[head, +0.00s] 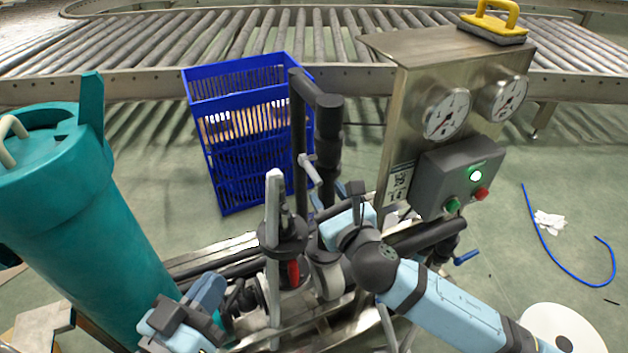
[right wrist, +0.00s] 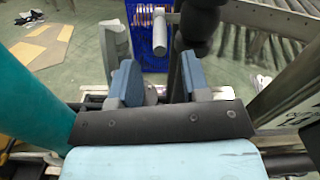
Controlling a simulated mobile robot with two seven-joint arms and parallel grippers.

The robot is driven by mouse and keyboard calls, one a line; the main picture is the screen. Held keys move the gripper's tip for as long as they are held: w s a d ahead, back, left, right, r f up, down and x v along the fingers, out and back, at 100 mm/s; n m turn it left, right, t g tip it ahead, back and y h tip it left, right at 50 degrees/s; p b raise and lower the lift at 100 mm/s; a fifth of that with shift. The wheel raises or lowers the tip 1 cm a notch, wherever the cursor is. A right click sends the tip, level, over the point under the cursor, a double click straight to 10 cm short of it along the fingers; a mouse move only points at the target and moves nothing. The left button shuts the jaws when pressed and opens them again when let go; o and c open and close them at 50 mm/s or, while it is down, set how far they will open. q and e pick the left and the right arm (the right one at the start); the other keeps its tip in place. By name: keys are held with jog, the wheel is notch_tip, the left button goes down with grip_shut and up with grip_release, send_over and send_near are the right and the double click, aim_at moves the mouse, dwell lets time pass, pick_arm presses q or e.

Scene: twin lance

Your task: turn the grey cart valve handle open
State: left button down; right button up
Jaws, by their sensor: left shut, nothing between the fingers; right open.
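The grey valve handle (head: 312,172) is a short light-grey bar beside the black vertical pipe of the cart. It points down towards my right gripper. My right gripper (head: 335,195) is open, just below and in front of the handle. In the right wrist view, the handle (right wrist: 160,36) hangs beyond the gap between the blue fingers (right wrist: 160,78), apart from both. My left gripper (head: 212,290) is shut and empty, low at the left, away from the handle. The right wrist and arm hide part of the pipework.
A teal tank (head: 80,220) stands at the left. A tall grey lever (head: 273,225) rises left of the right gripper. A gauge panel (head: 410,85) stands at the right. A blue crate (head: 222,170) is behind, before the roller conveyor (head: 130,75). A blue hose (head: 545,255) lies on the floor.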

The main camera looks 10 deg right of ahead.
aim_at(306, 163)
jog(key=b+x, duration=0.1)
jog(key=x, duration=0.6)
jog(key=shift+f+b, duration=0.1)
jog(key=shift+b, duration=0.3)
pick_arm(q)
notch_tip(306, 163, down, 4)
jog(key=shift+d+r+g, duration=0.15)
jog(key=shift+r+g, duration=0.1)
jog(key=shift+g, duration=0.45)
pick_arm(e)
grip_shut()
